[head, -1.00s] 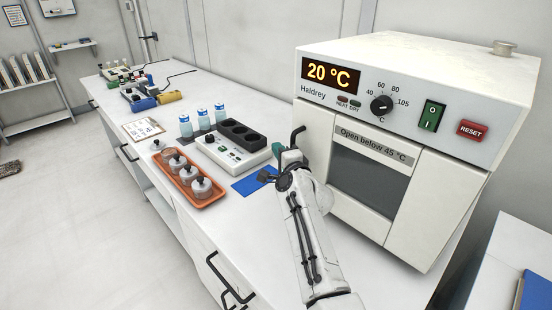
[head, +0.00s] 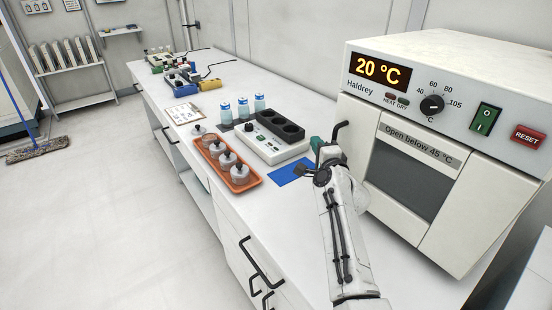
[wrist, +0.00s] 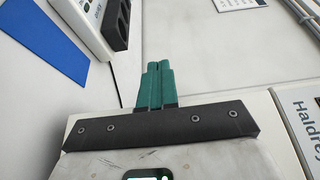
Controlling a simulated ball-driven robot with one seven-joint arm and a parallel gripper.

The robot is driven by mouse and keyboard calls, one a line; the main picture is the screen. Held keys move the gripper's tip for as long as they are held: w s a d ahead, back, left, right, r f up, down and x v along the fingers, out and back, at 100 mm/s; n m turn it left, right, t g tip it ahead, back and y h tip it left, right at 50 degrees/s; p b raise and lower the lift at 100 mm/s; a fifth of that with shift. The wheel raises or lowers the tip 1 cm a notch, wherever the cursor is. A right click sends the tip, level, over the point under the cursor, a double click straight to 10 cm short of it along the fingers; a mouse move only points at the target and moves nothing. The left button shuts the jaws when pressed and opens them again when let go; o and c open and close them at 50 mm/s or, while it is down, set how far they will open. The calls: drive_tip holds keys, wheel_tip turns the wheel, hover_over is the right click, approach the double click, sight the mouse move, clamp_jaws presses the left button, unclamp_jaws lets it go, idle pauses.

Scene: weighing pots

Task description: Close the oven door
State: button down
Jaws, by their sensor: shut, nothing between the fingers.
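The white oven (head: 447,160) stands at the right of the bench in the head view, its display reading 20 °C. Its door (head: 385,215), with a dark window and a label "Open below 45 °C", looks flush or nearly flush with the front; a small gap I cannot tell. In the wrist view my green fingers (wrist: 156,84) are together and empty. A strip of the oven (wrist: 300,115) shows at the right edge.
Left of my gripper are a blue mat (head: 292,172), a white device with black wells (head: 265,146), and an orange tray (head: 232,186) of several jars. Blue-labelled bottles (head: 242,108) stand behind.

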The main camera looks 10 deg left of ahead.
drive_tip(key=s+a+p, duration=0.3)
drive_tip(key=s+a, duration=0.5)
drive_tip(key=a, duration=0.1)
drive_tip(key=shift+s+f, duration=0.25)
drive_tip(key=shift+s, duration=0.05)
